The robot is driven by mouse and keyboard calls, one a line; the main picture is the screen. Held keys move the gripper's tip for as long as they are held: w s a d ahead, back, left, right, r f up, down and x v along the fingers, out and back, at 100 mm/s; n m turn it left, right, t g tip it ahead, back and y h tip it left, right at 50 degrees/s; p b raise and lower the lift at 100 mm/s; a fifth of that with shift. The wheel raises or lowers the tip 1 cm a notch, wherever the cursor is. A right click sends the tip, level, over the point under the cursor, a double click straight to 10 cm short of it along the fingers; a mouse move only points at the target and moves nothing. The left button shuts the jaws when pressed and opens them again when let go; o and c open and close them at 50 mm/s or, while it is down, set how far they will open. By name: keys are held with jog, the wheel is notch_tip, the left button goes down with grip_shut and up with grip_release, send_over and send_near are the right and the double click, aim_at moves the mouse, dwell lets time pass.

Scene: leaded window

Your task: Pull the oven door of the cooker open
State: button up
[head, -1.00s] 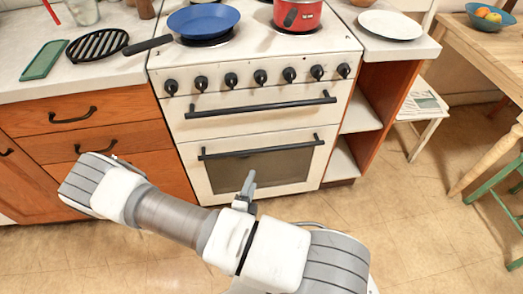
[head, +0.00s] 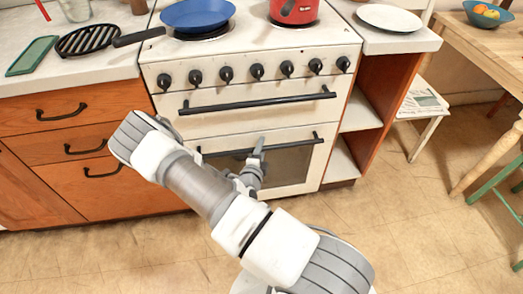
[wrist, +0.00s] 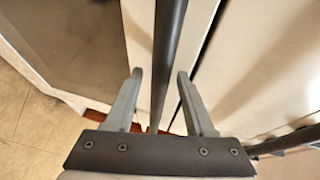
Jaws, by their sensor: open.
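The cooker's oven door (head: 296,178) is shut, a cream panel with a dark window and a black bar handle (head: 298,146) along its top. My gripper (head: 259,147) is at this handle, near its middle, and my arm hides part of the door's left side. In the wrist view the handle (wrist: 168,45) runs between the two open fingers of my gripper (wrist: 160,74), one finger on each side. The fingers stand apart from the bar. The door window (wrist: 80,35) lies to the left there.
A second black bar handle (head: 258,103) sits on the panel above, below a row of knobs. A blue pan (head: 198,14) and red pot (head: 294,10) stand on the hob. Drawers (head: 75,145) are at left, open shelves (head: 362,115) at right. The floor in front is clear.

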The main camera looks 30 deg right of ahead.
jog(key=shift+w, duration=0.1)
grip_shut()
dwell(1.4)
